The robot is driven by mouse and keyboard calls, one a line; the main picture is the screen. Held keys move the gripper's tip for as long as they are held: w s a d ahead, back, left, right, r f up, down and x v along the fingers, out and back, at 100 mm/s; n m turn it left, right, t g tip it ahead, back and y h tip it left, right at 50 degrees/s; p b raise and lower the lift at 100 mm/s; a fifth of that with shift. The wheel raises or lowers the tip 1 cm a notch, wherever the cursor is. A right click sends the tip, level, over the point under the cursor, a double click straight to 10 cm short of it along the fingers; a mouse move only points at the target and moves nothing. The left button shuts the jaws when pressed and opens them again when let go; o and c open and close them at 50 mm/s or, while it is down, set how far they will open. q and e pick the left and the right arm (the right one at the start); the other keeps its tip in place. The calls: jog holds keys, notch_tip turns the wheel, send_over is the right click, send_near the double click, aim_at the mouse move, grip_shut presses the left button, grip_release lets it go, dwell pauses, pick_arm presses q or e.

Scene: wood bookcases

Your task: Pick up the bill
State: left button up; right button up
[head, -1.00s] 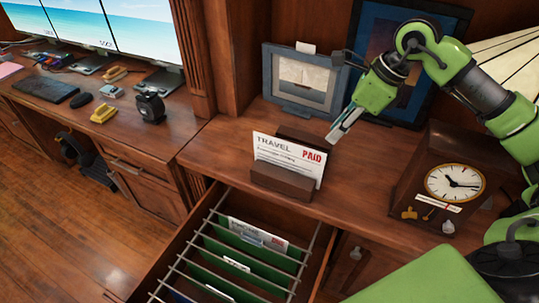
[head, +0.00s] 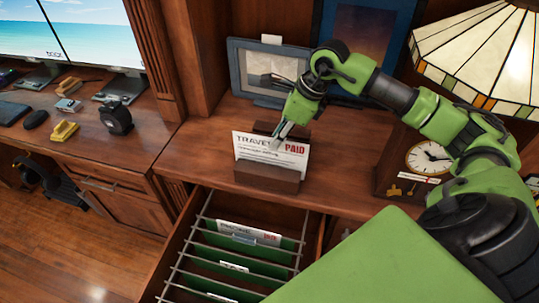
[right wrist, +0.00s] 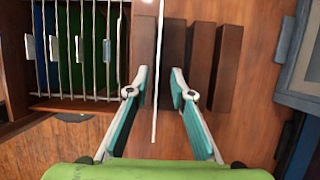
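The bill (head: 257,154) is a white sheet with TRAVEL and a red PAID on it. It stands upright in a dark wooden holder (head: 266,181) on the desk. In the right wrist view the bill (right wrist: 156,100) shows edge-on as a thin white line. My right gripper (head: 279,139) is open at the bill's upper edge. In the right wrist view its fingertips (right wrist: 158,77) are on either side of the bill, with a gap to each, closer on the left. My left gripper is not in view.
An open drawer (head: 172,262) with green hanging folders and metal rails lies below the desk edge. A grey picture frame (head: 240,62) stands behind the holder. A wooden clock (head: 428,158) and a stained-glass lamp (head: 485,55) stand to the right.

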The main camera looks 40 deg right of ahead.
jog(key=x, duration=0.1)
jog(key=p+x, duration=0.1)
jog(key=x, duration=0.2)
jog(key=shift+w+a+f, duration=0.15)
jog(key=shift+a+f, duration=0.15)
jog(key=shift+a, duration=0.05)
grip_shut()
jog(key=shift+r, duration=0.15)
notch_tip(320, 180, up, 10)
jog(key=shift+f+b, duration=0.1)
jog(key=shift+b, duration=0.45)
